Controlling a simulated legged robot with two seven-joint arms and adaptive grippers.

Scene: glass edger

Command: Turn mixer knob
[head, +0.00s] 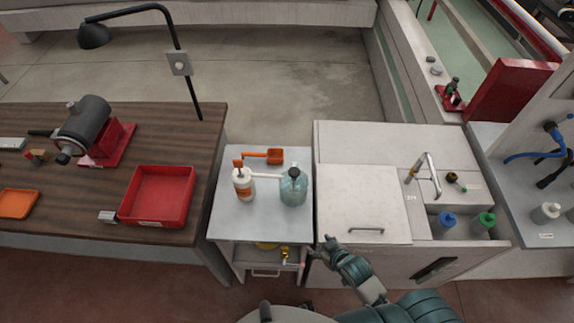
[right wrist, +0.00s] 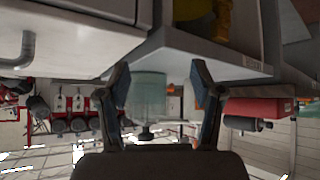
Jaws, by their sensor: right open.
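My right gripper (head: 324,246) is beside the front left edge of the white cabinet, near the small grey cart (head: 225,215). In the right wrist view the gripper (right wrist: 160,85) is open, with nothing between its fingertips. A brass fitting (head: 285,254) with a small reddish end sits by a yellow item (head: 266,245) on the cart's lower level, left of the gripper. I cannot tell whether this fitting is the mixer knob. A yellow object (right wrist: 208,18) shows at the top of the right wrist view. My left gripper is not in view.
A white pump bottle (head: 244,186), a teal jug (head: 293,188) and an orange item (head: 268,156) stand on the cart. The white cabinet (head: 350,145) has a metal tap (head: 430,172). A wooden bench (head: 90,222) with a red tray (head: 160,219) is at left.

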